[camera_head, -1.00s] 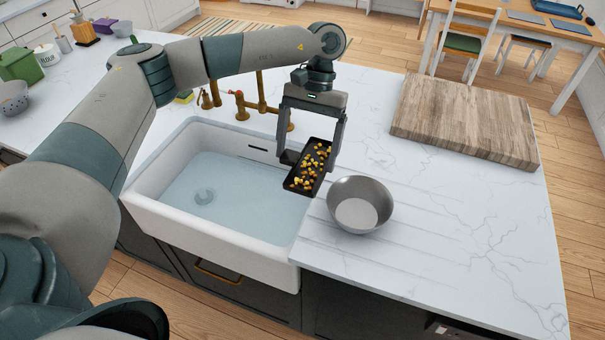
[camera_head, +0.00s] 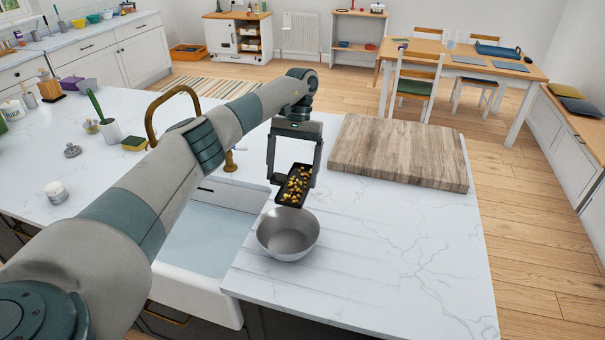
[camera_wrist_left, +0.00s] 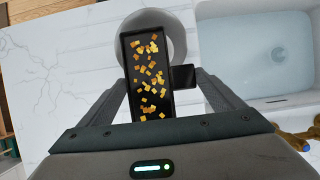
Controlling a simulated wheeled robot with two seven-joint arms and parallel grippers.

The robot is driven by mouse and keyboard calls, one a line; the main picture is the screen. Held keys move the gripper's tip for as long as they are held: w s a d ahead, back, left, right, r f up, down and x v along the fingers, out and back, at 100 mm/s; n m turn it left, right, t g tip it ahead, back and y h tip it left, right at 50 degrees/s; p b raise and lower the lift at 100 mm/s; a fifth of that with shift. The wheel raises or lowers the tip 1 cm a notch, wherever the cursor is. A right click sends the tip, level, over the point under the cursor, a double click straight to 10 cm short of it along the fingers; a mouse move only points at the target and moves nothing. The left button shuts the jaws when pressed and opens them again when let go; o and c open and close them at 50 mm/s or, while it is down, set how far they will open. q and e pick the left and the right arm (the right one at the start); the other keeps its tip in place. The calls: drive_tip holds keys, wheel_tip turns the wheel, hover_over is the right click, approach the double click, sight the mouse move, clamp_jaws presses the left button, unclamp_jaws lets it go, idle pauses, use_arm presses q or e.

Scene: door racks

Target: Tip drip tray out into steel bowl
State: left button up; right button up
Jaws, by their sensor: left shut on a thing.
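The drip tray (camera_head: 295,187) is a dark, narrow, rectangular tray with many yellow and orange bits lying in it. My left gripper (camera_head: 292,182) is shut on the tray and holds it above the counter, at the far side of the steel bowl (camera_head: 288,247). The round bowl stands upright on the counter and looks empty in its visible part. In the left wrist view, the tray (camera_wrist_left: 150,75) overlaps the bowl (camera_wrist_left: 179,35), hiding much of it; the bits are spread along the tray. My right gripper is not in view.
The white sink (camera_head: 205,240) lies left of the bowl, with a brass tap (camera_head: 172,100) behind it. A thick wooden board (camera_head: 400,150) lies on the counter behind and right of the gripper. The marble counter (camera_head: 400,250) right of the bowl is clear.

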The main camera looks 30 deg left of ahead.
use_arm(q)
drive_tip(key=shift+a, duration=0.2)
drive_tip(key=shift+d, duration=0.1)
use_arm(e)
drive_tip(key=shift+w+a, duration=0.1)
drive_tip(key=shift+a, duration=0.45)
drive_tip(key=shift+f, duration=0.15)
use_arm(q)
drive_tip(key=shift+s+t, duration=0.1)
drive_tip(key=shift+t, duration=0.2)
